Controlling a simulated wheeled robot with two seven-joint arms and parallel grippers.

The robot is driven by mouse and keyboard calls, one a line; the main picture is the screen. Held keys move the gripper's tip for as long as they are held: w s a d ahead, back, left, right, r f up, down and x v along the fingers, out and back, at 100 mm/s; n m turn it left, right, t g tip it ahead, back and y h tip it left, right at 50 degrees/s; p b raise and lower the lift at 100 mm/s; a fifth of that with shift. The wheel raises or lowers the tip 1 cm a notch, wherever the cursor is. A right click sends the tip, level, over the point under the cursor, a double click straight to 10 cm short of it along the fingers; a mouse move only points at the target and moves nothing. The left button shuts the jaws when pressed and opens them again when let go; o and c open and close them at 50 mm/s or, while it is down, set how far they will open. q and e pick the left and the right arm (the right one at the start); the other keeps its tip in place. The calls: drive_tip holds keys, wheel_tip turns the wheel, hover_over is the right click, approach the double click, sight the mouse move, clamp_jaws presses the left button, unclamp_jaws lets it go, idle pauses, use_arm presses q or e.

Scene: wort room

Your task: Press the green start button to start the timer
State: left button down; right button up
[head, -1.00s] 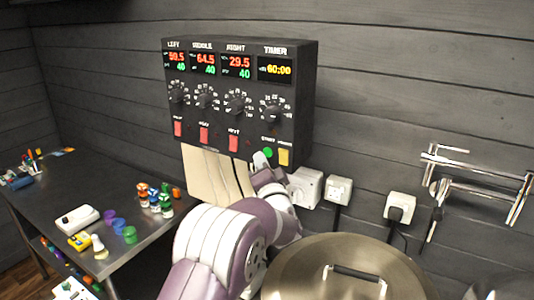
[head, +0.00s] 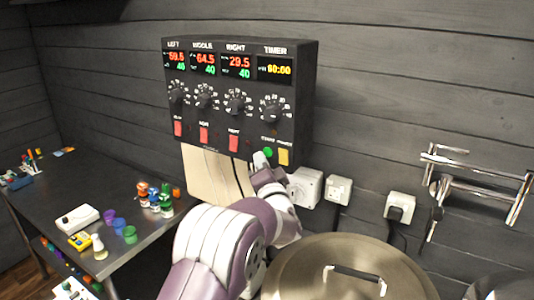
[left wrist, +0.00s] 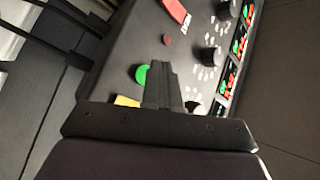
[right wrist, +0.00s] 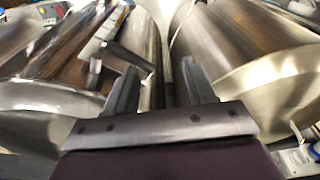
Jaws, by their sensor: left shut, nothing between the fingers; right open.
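The black control box (head: 243,95) hangs on the wall with displays, knobs and switches. Its timer display (head: 275,69) at the right reads 60:00. The green start button (head: 268,152) is at the lower right of the box, left of a yellow button (head: 284,157). In the left wrist view the closed fingers (left wrist: 160,85) overlap the edge of the green button (left wrist: 142,75); contact cannot be told. My right gripper (right wrist: 155,85) is open and empty, between metal vessels.
A lidded metal kettle (head: 345,265) stands below the box at the right. Wall sockets (head: 338,190) and pipes (head: 470,185) are right of the box. A steel table (head: 70,190) at the left holds several small coloured items.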

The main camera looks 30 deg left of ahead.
idle(0.7)
use_arm(q)
drive_tip(key=shift+w, duration=0.45)
drive_tip(key=shift+w, duration=0.35)
idle(0.6)
drive_tip(key=shift+s, duration=0.8)
drive_tip(key=shift+s, duration=0.1)
drive_tip(key=s, duration=0.4)
drive_tip(key=shift+s+a, duration=0.2)
drive_tip(key=shift+s, duration=0.15)
